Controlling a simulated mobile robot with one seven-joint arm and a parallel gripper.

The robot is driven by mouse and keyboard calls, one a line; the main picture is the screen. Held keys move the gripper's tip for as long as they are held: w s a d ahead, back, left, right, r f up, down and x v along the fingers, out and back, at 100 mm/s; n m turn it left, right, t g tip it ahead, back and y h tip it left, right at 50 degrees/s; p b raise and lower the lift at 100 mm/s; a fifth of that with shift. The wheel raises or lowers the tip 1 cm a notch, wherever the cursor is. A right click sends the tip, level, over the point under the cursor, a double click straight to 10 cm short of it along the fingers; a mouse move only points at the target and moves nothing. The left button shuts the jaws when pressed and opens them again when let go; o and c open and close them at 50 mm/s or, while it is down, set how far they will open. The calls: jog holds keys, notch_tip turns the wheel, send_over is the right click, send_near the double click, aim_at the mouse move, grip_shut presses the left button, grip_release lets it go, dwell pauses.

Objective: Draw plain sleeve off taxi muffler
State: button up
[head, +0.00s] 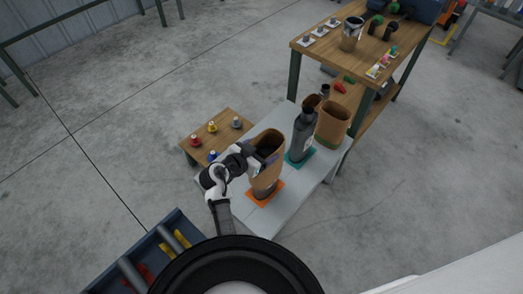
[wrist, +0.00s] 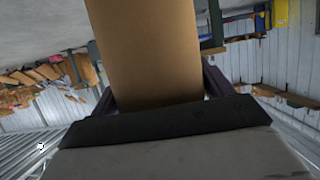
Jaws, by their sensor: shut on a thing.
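A plain tan sleeve (head: 264,172) stands upright over an orange base (head: 266,198) at the near end of the pale table. Its open top looks dark inside, and a short dark part shows between its lower end and the base. My gripper (head: 258,158) is shut on the sleeve's upper part from the left side. In the wrist view the sleeve (wrist: 150,45) fills the space between my dark fingers (wrist: 158,88). How much of the muffler is inside the sleeve is hidden. Which muffler is the taxi one I cannot tell.
A bare dark grey muffler (head: 301,138) on a teal base stands close behind on the pale table (head: 232,205). Another tan sleeve (head: 333,122) stands on green at its far end. A low wooden table (head: 222,128) with coloured pieces is at left; a taller workbench (head: 330,55) is behind.

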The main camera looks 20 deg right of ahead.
notch_tip(320, 180, up, 18)
jog(key=p, duration=0.6)
dwell(3.2)
jog(key=shift+s+f, duration=0.1)
dwell(0.6)
